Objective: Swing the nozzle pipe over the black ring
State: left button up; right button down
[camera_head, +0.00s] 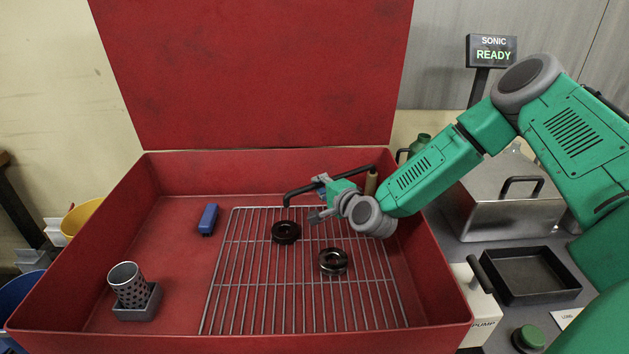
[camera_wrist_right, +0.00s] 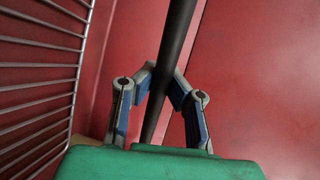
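The nozzle pipe (camera_head: 345,174) is a thin black tube running left from an upright tan-handled post at the basin's back right, its end bent down at the left. My right gripper (camera_head: 320,193) is on the pipe's middle stretch. In the right wrist view, the pipe (camera_wrist_right: 176,40) passes between the fingers, and both fingertips of the gripper (camera_wrist_right: 164,80) close against its sides. The matte black ring (camera_head: 286,232) lies on the wire rack; in the picture the pipe's bent end is just above it. A shinier dark ring (camera_head: 333,261) lies nearer and to the right. My left gripper is not in view.
The red basin (camera_head: 160,330) holds the wire rack (camera_head: 250,300), a blue block (camera_head: 208,219) and a perforated metal cup (camera_head: 128,284) in a grey holder. A dark tray (camera_head: 530,276) and a lidded steel box (camera_head: 505,205) stand outside at right.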

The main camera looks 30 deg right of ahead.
jog(key=shift+s+d+f, duration=0.1)
jog(key=shift+s+f, duration=0.15)
jog(key=shift+s, duration=0.1)
jog(key=c, duration=1.7)
grip_release()
jog(key=shift+c, duration=0.2)
jog(key=shift+o, duration=1)
jog(key=shift+w+d, duration=0.1)
jog(key=s+r, duration=0.2)
jog(key=s, duration=0.9)
jog(key=shift+s+r, duration=0.15)
jog(key=shift+s, duration=0.2)
